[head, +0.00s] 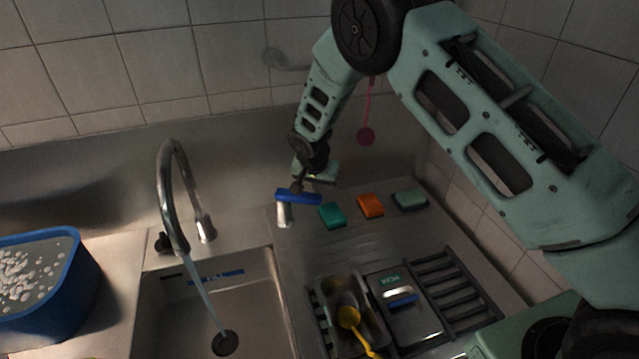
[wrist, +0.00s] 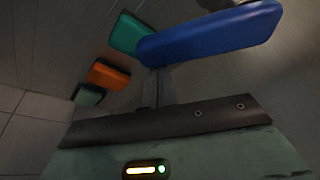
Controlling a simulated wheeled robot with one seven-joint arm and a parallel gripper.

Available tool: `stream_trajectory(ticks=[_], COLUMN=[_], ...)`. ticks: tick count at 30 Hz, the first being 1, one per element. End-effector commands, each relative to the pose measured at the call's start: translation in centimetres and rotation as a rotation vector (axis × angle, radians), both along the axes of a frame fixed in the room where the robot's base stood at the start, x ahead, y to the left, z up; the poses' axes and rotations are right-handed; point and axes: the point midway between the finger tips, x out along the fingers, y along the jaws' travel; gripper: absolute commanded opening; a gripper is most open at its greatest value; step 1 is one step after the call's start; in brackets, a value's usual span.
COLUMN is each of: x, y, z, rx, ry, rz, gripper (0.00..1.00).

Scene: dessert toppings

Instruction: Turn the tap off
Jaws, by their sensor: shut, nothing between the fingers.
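The curved metal tap (head: 168,190) stands behind the sink at the left. A stream of water (head: 203,295) runs from its spout into the basin. A blue lever-like bar (head: 305,197) sits on a short silver post (head: 284,215) to the right of the tap. My gripper (head: 297,187) is shut and empty, its fingertips right at this bar. In the wrist view the blue bar (wrist: 210,33) lies just beyond the shut fingertips (wrist: 158,80); I cannot tell whether they touch it.
Green (head: 332,215), orange (head: 370,205) and pale green (head: 409,200) sponges lie right of the bar. A blue tub (head: 80,285) stands at the left. The sink basin (head: 265,310) is in front. A rack (head: 450,285) holds a tray with a yellow spoon (head: 349,318). The tiled wall is behind.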

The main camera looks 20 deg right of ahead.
Motion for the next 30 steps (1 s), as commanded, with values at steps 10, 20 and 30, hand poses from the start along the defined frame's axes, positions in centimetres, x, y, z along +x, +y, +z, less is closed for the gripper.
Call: stream_trajectory(ticks=[10, 20, 30], x=[-0.3, -2.1, -4.5], y=[0.1, 1.1, 3.0], z=[-0.1, -0.5, -0.2], rx=[-0.001, -0.002, 0.0], ry=[0.0, -0.001, -0.001], rz=[-0.029, -0.221, -0.543], gripper=[0.0, 0.0, 0.0])
